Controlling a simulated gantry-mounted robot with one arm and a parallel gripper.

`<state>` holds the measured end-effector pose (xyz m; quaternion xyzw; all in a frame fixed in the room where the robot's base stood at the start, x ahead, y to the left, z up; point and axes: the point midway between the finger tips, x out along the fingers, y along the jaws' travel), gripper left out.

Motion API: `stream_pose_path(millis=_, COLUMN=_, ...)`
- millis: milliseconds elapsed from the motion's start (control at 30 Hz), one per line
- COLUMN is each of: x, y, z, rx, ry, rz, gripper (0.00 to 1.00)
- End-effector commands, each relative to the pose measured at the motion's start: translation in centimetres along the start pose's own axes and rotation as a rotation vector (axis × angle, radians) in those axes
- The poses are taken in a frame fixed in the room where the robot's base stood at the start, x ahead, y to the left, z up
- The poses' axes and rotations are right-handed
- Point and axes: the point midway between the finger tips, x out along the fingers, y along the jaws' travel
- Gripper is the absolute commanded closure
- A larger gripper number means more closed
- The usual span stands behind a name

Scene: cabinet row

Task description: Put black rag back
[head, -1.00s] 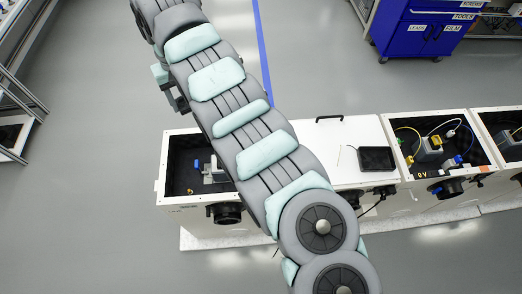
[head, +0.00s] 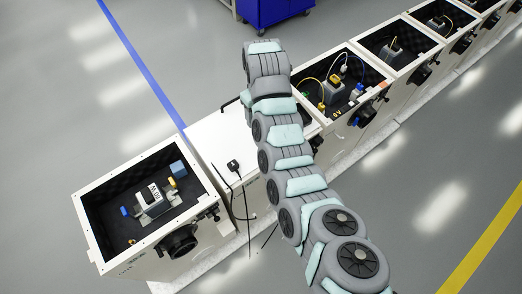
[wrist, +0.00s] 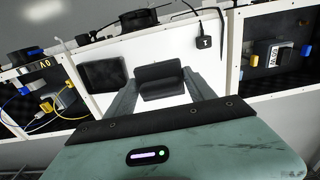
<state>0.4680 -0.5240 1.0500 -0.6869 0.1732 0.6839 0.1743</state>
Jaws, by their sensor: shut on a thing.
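My gripper (wrist: 163,92) shows in the wrist view, with its two grey fingers on either side of the black rag (wrist: 160,81). It is shut on the rag, which looks dark and folded, with its lower edge between the fingers. The rag is over the white lid (wrist: 175,62); I cannot tell whether it touches the lid. In the head view my arm covers part of the same lid (head: 215,138), and the gripper and rag cannot be made out there.
A black square pad (wrist: 104,74) lies on the lid, left of the rag. A small black device (wrist: 206,42) with a cable lies to the right. Open boxes with connectors flank the lid: one at left (head: 105,225) and one at right (head: 357,62) in the head view.

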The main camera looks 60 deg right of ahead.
Motion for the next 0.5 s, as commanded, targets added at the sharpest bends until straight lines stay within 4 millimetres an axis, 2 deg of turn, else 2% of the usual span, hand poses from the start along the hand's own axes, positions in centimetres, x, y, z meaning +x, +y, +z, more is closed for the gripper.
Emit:
stream_pose_path(millis=100, x=1.5, y=0.7, z=0.5, rx=0.007, ry=0.000, rz=0.000, gripper=0.75)
stream_pose_path(millis=300, x=5.7, y=0.7, z=0.6, rx=0.006, ry=-0.002, rz=0.001, gripper=0.75)
stream_pose_path(millis=500, x=8.8, y=0.7, z=0.8, rx=0.008, ry=-0.006, rz=-0.004, gripper=0.75)
